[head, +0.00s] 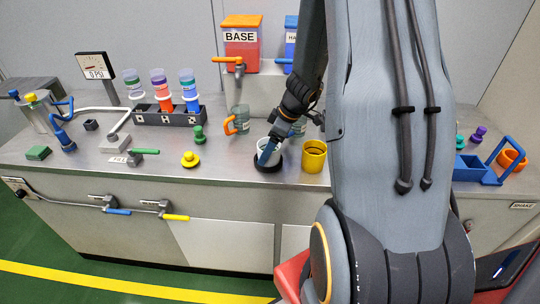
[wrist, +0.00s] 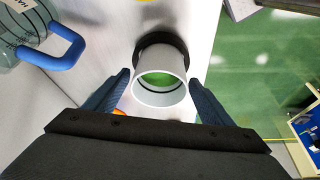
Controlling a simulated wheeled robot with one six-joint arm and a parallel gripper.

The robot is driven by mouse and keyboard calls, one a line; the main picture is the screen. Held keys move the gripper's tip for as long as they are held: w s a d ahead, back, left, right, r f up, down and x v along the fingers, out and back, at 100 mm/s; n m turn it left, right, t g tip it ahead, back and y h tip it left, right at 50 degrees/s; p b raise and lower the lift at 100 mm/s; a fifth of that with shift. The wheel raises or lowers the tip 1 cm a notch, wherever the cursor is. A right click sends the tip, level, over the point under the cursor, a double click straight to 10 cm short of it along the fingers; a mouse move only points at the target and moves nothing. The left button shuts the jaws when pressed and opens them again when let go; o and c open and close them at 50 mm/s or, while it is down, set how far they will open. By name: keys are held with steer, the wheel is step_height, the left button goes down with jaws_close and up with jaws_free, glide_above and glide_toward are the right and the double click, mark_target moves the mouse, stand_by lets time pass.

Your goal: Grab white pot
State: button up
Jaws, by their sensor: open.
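The white pot (head: 262,146) stands upright on a round black base (head: 266,167) near the front of the steel counter. In the wrist view the white pot (wrist: 143,97) is seen from above with its open mouth facing the camera and green inside. My gripper (head: 269,149) is at the pot, with one blue finger across its front in the head view. In the wrist view the open fingers of my gripper (wrist: 160,96) lie on either side of the pot, with gaps visible. The pot's right side is partly hidden in the head view.
A yellow pot (head: 314,158) stands close on the right. A clear mug with an orange handle (head: 240,120) and a green knob (head: 199,135) are to the left. A yellow knob (head: 190,160) sits on the counter. The BASE dispenser (head: 241,50) is behind.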

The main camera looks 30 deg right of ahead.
steer(key=c, duration=1.3)
